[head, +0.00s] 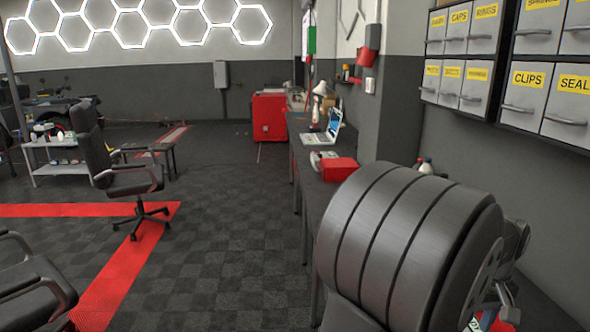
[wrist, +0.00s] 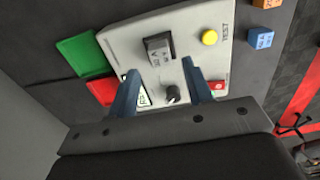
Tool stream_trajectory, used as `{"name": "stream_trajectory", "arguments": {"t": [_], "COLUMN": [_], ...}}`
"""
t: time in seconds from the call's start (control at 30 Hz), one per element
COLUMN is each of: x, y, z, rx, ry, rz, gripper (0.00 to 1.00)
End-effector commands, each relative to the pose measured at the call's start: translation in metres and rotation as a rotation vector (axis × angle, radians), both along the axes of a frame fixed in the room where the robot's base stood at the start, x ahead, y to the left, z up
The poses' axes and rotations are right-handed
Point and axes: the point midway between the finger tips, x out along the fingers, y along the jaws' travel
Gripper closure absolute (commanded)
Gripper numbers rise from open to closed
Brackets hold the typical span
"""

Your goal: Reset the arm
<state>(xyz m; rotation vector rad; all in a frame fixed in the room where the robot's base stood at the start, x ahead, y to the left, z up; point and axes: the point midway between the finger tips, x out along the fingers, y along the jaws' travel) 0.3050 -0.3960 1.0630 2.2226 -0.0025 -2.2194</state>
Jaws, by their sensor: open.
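My gripper (wrist: 160,68) shows in the wrist view with its two blue fingers apart and nothing held between them. It is over a pale control panel (wrist: 125,42). A grey block with lettering (wrist: 158,48) stands on the panel just beyond the gap between the fingertips. A black knob (wrist: 172,95) sits between the fingers, closer to the palm. A yellow button (wrist: 209,37) is at the upper right beside the word TEST. A red part (wrist: 217,87) is right of the right finger. I cannot make out my gripper in the head view.
Green (wrist: 82,52) and red (wrist: 102,91) patches lie left of the panel. Orange (wrist: 267,3) and blue (wrist: 261,38) blocks lie right. In the head view, a large dark ribbed drum (head: 400,245) hides part of the bench. Labelled drawers (head: 540,95) hang right. Chairs (head: 125,170) stand left.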

Motion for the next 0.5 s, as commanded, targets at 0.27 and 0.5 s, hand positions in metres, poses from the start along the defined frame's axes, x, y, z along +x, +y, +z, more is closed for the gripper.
{"name": "stream_trajectory", "arguments": {"t": [0.27, 0.5], "x": [0.000, -0.001], "y": [0.000, 0.001], "z": [0.058, 0.048], "rx": [-0.002, 0.005], "ry": [-0.002, 0.004], "rz": [0.000, 0.000], "gripper": [0.54, 0.54]}}
